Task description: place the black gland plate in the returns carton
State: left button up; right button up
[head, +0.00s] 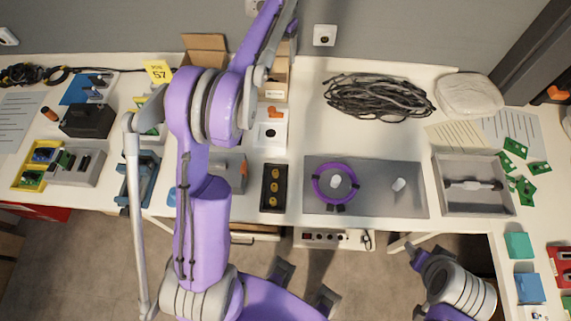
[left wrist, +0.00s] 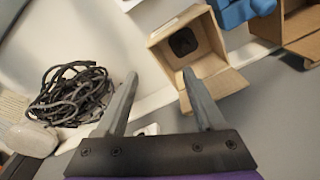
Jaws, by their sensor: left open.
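In the left wrist view, an open carton (left wrist: 222,84) shows with its flaps folded out. A dark, squarish flat piece (left wrist: 184,42) lies inside it; it looks like the black gland plate, though it is small.
A cable coil (head: 378,97) and white bag (head: 470,95) lie right of the carton. Another open carton (head: 205,47) stands left. A grey mat (head: 385,203) bears a purple ring (head: 335,184). A black tray (head: 271,188) holds yellow parts. A grey bin (head: 472,204) stands right.

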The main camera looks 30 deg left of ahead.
pick_arm(q)
jog(key=s+d+r+t, duration=0.2)
jog(key=s+d+r, duration=0.2)
jog(key=s+d, duration=1)
jog(key=s+d+f+t, duration=0.1)
jog(key=s+d+f, duration=0.2)
jog(key=s, duration=0.6)
jog(key=s+d+f+t, duration=0.1)
jog(key=s+d+f, duration=0.3)
jog(key=s+f, duration=0.2)
jog(key=s, duration=0.2)
jog(key=shift+s+d, duration=0.25)
jog(key=shift+s, duration=0.1)
jog(key=shift+c, duration=0.2)
